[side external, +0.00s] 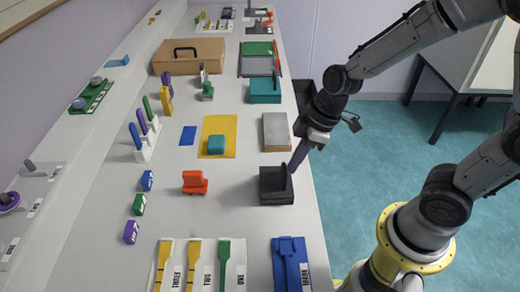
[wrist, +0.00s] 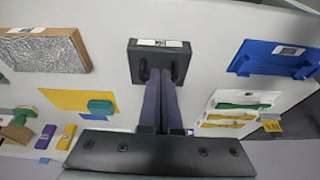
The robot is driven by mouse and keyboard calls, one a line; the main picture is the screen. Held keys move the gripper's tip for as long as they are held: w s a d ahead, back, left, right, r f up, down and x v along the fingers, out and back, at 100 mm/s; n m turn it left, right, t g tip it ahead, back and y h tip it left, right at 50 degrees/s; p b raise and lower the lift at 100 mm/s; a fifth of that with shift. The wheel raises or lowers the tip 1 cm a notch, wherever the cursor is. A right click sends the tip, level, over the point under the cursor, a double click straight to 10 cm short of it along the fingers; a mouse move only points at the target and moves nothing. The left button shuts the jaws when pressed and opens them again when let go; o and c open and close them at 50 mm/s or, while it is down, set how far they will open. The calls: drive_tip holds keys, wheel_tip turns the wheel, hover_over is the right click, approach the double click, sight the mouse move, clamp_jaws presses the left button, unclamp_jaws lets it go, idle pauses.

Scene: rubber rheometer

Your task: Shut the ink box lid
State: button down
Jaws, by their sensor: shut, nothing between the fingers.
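A black box (side external: 275,193), which looks like the ink box, stands near the right edge of the table. A dark upright piece (side external: 284,178) rises from its right side; I cannot tell for sure whether it is the lid or a handle. My gripper (side external: 291,170) has its purple fingers shut and empty, pointing down at this piece from the upper right. In the wrist view the black box (wrist: 150,50) is top centre with a white label, and my fingertips (wrist: 160,74) overlap its near part. I cannot tell whether they touch it.
A grey-topped block (side external: 276,132) lies behind the black box. An orange-red object (side external: 194,182) stands to its left, and a blue holder (side external: 291,265) lies in front. A yellow sheet (side external: 228,125) bears a teal block (side external: 216,145). The table between these is clear.

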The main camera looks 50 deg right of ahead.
drive_tip(key=s+d+r+m+t+h, duration=0.1)
drive_tip(key=s+d+r+m, duration=0.2)
drive_tip(key=s+r, duration=0.3)
drive_tip(key=s+d+r+m+t+h, duration=0.1)
drive_tip(key=s+d+r+m+t, duration=0.1)
drive_tip(key=s+d+r+m, duration=0.2)
drive_tip(key=shift+s+r+m+h, duration=0.3)
drive_tip(key=shift+s+r+m, duration=0.5)
drive_tip(key=shift+s+r, duration=1.05)
drive_tip(key=shift+w+r, duration=0.2)
drive_tip(key=shift+w, duration=0.05)
